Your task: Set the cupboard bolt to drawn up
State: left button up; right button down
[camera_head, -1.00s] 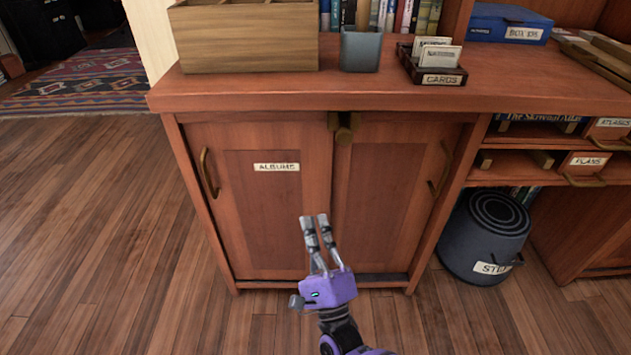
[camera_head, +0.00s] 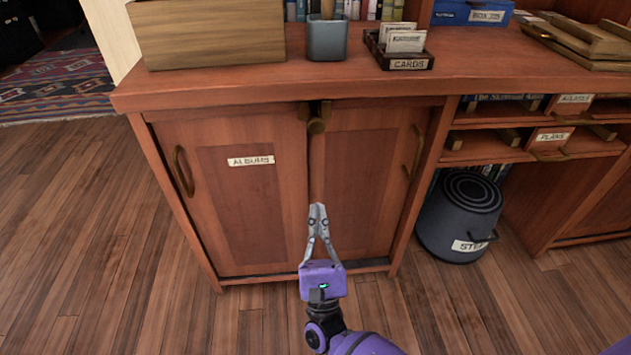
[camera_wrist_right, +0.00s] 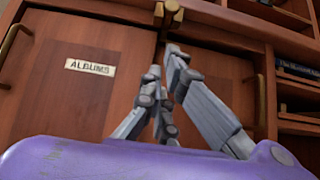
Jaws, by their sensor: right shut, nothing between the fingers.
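The cupboard (camera_head: 240,215) has two wooden doors, the left one labelled ALBUMS. The brass bolt (camera_head: 317,125) is at the top of the seam between the doors, just under the worktop. It also shows at the top of the right wrist view (camera_wrist_right: 172,12). I cannot tell its exact setting. My right gripper (camera_head: 318,208) is shut and empty. It points up in front of the seam, well below the bolt and apart from it. In the right wrist view its fingers (camera_wrist_right: 165,70) come together below the bolt. My left gripper is not in view.
The worktop (camera_head: 340,80) overhangs the doors. It carries a wooden box (camera_head: 207,38), a grey cup (camera_head: 327,40) and a CARDS tray (camera_head: 400,62). Brass handles (camera_head: 183,172) stick out from the doors. The floor in front is clear.

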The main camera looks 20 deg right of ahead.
jog(key=s+r+p+x, duration=0.1)
jog(key=s+r+x, duration=0.1)
jog(key=x, duration=1)
jog(key=shift+a, duration=0.25)
jog(key=shift+w, duration=0.1)
notch_tip(320, 180, up, 4)
jog(key=shift+f+p, duration=0.2)
jog(key=shift+p, duration=0.6)
